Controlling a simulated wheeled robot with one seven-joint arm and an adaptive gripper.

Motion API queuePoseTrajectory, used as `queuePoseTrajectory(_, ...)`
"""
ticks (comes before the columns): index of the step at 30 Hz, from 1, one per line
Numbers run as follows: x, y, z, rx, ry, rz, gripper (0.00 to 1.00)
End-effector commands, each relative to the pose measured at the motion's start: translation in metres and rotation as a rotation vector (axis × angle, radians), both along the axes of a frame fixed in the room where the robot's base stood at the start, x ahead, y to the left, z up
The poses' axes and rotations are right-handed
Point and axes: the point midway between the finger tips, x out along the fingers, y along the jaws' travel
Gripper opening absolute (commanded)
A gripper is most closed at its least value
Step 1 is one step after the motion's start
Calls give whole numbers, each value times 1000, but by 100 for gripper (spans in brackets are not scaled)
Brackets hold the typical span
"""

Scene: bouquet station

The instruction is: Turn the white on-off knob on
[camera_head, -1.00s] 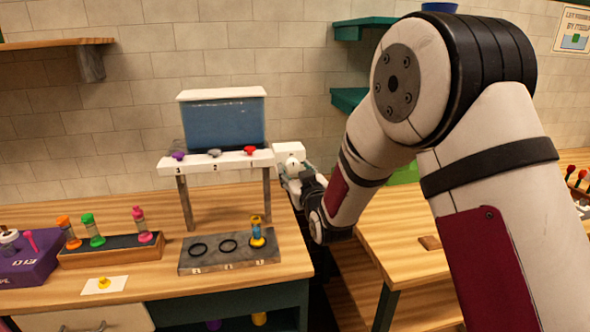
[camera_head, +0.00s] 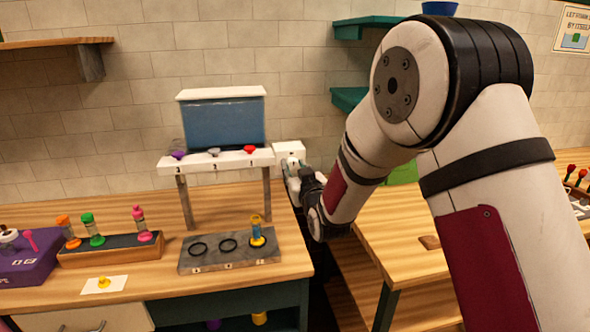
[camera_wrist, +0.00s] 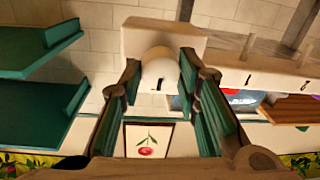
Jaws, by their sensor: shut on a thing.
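The white on-off knob (camera_wrist: 160,68) sits on a white box (camera_wrist: 165,36), with a small dark mark on its face. In the head view the white box (camera_head: 288,148) is on the wall side, just right of the dispenser stand. My gripper (camera_wrist: 159,76) has a green-padded finger on each side of the knob and is shut on it. In the head view my gripper (camera_head: 293,168) reaches the front of the box and largely hides the knob.
The dispenser stand (camera_head: 222,160) with purple, grey and red valves is close to my gripper's left. A grey tray (camera_head: 205,263) with rings and a vial is below it. Green shelves (camera_head: 348,99) hang at the right. A gap separates the two wooden tables.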

Motion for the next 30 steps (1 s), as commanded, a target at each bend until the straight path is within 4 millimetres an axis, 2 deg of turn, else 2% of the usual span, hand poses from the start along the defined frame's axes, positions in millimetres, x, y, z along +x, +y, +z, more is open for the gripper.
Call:
queuePoseTrajectory(8,1,-1,-2,159,45,-1,2)
queuePoseTrajectory(30,2,-2,-3,829,237,0,2)
